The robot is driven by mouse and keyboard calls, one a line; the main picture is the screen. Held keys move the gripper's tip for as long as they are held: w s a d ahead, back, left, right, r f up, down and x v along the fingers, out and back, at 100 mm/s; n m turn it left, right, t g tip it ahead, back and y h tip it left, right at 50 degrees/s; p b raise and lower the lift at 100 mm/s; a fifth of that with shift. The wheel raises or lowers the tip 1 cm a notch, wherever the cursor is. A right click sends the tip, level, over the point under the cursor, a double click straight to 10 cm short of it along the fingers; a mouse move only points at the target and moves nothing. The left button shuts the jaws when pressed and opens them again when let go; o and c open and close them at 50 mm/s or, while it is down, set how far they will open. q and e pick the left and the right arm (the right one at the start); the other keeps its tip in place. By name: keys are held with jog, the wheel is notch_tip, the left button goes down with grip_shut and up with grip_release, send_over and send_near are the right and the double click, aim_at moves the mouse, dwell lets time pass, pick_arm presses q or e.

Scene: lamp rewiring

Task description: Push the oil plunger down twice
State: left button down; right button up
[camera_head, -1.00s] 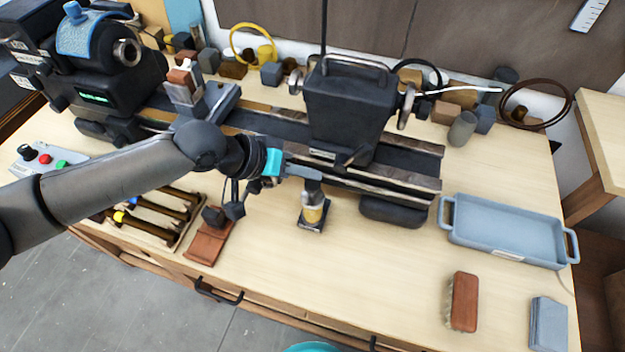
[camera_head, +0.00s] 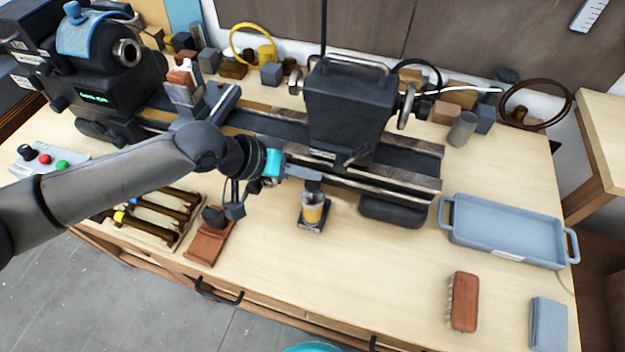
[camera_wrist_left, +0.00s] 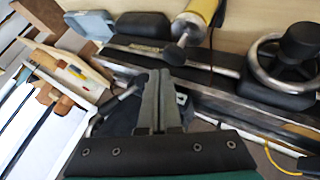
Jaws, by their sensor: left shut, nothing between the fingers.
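The oil dispenser (camera_head: 313,213) is a small yellow bottle with a pale top on a dark square base. It stands upright on the bench in front of the lathe bed. In the left wrist view its yellow body (camera_wrist_left: 203,10) is at the top edge, with a thin stem and a dark round plunger knob (camera_wrist_left: 173,53). My left gripper (camera_head: 314,183) is directly above the dispenser, its fingers together and empty. In the wrist view the fingertips (camera_wrist_left: 153,72) are close to the knob; I cannot tell whether they touch. My right gripper is not in view.
The lathe (camera_head: 345,105) runs along the bench just behind the dispenser. A blue-grey tray (camera_head: 505,228), a brush (camera_head: 464,301) and a grey block (camera_head: 548,322) are on the right. A tool rack (camera_head: 150,222) is on the left. The bench front centre is clear.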

aim_at(312, 185)
pick_arm(q)
jog(key=shift+f, duration=0.35)
jog(key=shift+f+b, duration=0.45)
jog(key=shift+f, duration=0.9)
dwell(1.0)
jog(key=shift+s+r, duration=0.1)
jog(key=shift+r+p, duration=1.65)
jog(key=shift+p, duration=0.4)
jog(key=shift+r, duration=0.1)
notch_tip(312, 185, up, 5)
jog(key=p, duration=0.5)
